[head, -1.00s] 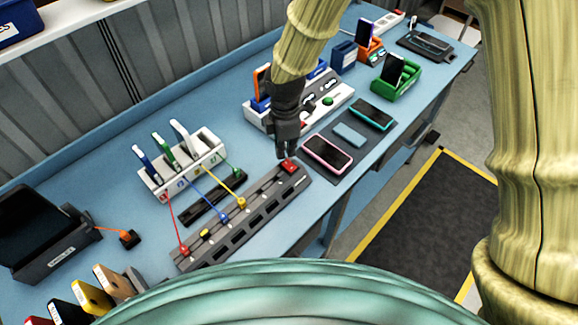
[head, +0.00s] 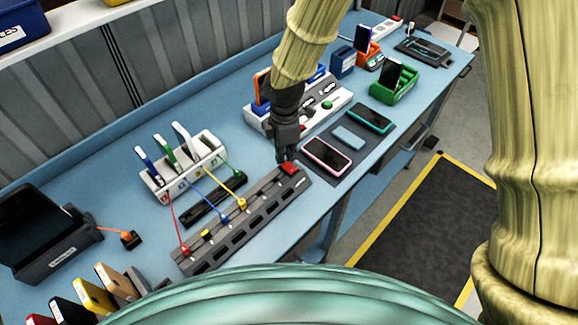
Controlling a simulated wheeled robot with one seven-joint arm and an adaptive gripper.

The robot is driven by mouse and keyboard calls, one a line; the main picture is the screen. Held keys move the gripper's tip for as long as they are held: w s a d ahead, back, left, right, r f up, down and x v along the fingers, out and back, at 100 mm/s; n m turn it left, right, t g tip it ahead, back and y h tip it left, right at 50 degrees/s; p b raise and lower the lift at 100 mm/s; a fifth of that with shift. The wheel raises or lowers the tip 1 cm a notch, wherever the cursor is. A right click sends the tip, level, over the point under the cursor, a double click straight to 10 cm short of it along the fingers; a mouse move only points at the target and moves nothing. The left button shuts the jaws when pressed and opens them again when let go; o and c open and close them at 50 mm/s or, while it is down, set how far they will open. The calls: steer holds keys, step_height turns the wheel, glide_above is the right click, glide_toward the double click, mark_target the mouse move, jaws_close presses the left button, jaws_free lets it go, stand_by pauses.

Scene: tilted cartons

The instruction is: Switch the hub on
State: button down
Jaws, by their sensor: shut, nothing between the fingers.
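The hub (head: 236,228) is a long dark grey strip with a row of slots, lying at a slant on the blue bench. A red switch (head: 289,169) sits on its far right end. Several coloured cables run to the hub's top from a white rack. My gripper (head: 284,158) points down at the hub's right end, shut and empty. Its tips are right beside the red switch in the picture; I cannot tell whether they touch it.
A white rack (head: 186,170) holds upright devices left of my gripper. A white-and-grey console (head: 315,103) stands behind it. Pink (head: 327,155) and teal (head: 370,118) phones lie on a dark mat to the right. A black tablet stand (head: 45,230) is at far left.

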mark_target(286, 164)
steer(key=shift+w+f, duration=0.25)
steer(key=shift+w, duration=0.1)
steer(key=shift+s+r, duration=0.15)
steer(key=shift+s, duration=0.1)
steer(key=shift+w, duration=0.1)
steer(key=shift+f, duration=0.25)
steer(key=shift+f+b, duration=0.6)
steer(key=shift+f, duration=0.45)
stand_by(0.8)
steer(key=shift+r, duration=0.1)
steer(key=shift+r+p, duration=3)
steer(key=shift+r, duration=0.45)
